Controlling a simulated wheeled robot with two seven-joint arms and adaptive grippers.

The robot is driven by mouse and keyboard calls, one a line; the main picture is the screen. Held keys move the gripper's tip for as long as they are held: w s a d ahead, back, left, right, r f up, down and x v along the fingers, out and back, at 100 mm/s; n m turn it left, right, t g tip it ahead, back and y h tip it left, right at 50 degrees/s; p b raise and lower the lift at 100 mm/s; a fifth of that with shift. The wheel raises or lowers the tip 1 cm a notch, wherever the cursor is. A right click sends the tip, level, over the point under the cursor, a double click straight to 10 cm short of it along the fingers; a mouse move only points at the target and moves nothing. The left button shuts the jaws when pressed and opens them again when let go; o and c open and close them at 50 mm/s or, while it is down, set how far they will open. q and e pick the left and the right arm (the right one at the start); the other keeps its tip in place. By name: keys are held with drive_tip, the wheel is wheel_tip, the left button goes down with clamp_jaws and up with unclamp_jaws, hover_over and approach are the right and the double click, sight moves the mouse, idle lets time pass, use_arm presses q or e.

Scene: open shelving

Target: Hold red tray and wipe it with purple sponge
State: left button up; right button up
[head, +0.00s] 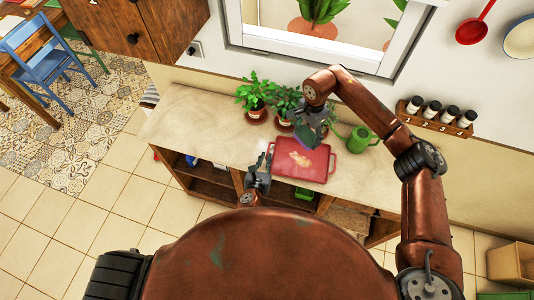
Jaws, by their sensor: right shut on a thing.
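The red tray (318,171) lies flat on the pale counter, with a beige smear (299,159) on its middle. My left gripper (265,157) is at the tray's left end, beside its handle. Its fingers look apart, with nothing clearly between them. My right gripper (306,136) is above the tray's far edge, pointing down. It is shut on the purple sponge (304,142), which is small and mostly hidden by the fingers. I cannot tell whether the sponge touches the tray.
Potted plants (257,95) stand behind the tray, close to my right gripper. A green watering can (359,139) stands to its right. A spice rack (436,117) hangs on the wall. The counter's left part (190,118) is clear. Open shelves lie below.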

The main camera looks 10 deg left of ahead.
use_arm(q)
drive_tip(key=shift+x, duration=2.05)
clamp_jaws()
use_arm(e)
wheel_tip(320, 180, down, 9)
idle(0.4)
drive_tip(key=shift+f, duration=0.1)
